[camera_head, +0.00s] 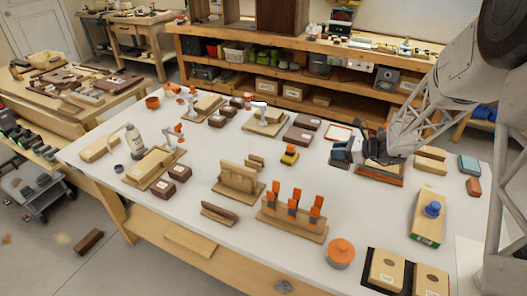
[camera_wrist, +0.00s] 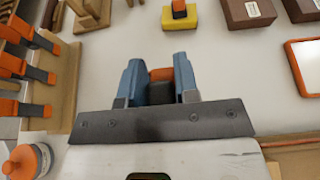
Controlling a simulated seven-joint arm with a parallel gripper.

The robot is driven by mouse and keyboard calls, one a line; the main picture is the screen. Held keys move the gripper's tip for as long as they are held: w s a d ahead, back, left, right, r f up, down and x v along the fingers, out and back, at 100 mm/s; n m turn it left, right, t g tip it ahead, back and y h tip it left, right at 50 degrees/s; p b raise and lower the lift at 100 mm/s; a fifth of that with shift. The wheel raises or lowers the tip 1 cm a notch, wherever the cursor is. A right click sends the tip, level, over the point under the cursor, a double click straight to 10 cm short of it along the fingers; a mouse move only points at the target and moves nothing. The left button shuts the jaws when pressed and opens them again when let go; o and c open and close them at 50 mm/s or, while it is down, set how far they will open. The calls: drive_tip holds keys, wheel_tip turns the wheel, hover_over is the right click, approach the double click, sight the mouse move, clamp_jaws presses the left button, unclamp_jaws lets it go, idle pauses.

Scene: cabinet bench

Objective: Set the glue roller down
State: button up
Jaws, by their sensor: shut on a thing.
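My gripper (camera_head: 345,152) is over the right half of the white bench top. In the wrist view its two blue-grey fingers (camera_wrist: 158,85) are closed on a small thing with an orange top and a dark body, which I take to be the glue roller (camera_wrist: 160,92). Its lower part is hidden by the gripper's own plate. In the head view the held thing is hard to make out against the gripper. I cannot tell whether it touches the bench.
A yellow block with a dark and orange top (camera_head: 289,155) stands left of my gripper. An orange-rimmed tray (camera_head: 340,132) lies behind it. An orange-handled clamp rack (camera_head: 293,218) and an orange-lidded pot (camera_head: 340,253) stand nearer the front. Bare bench (camera_head: 350,205) lies between.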

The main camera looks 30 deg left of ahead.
wheel_tip(320, 180, up, 7)
drive_tip(key=shift+f, duration=0.1)
drive_tip(key=shift+a+r, duration=0.25)
drive_tip(key=shift+a, duration=0.05)
drive_tip(key=w+a, duration=0.3)
drive_tip(key=a, duration=3.1)
drive_tip(key=shift+w+d+f, duration=0.1)
drive_tip(key=shift+f, duration=1.2)
drive_tip(key=shift+w+d+f, duration=0.1)
drive_tip(key=shift+f, duration=1.15)
wheel_tip(320, 180, down, 6)
drive_tip(key=shift+f, duration=0.15)
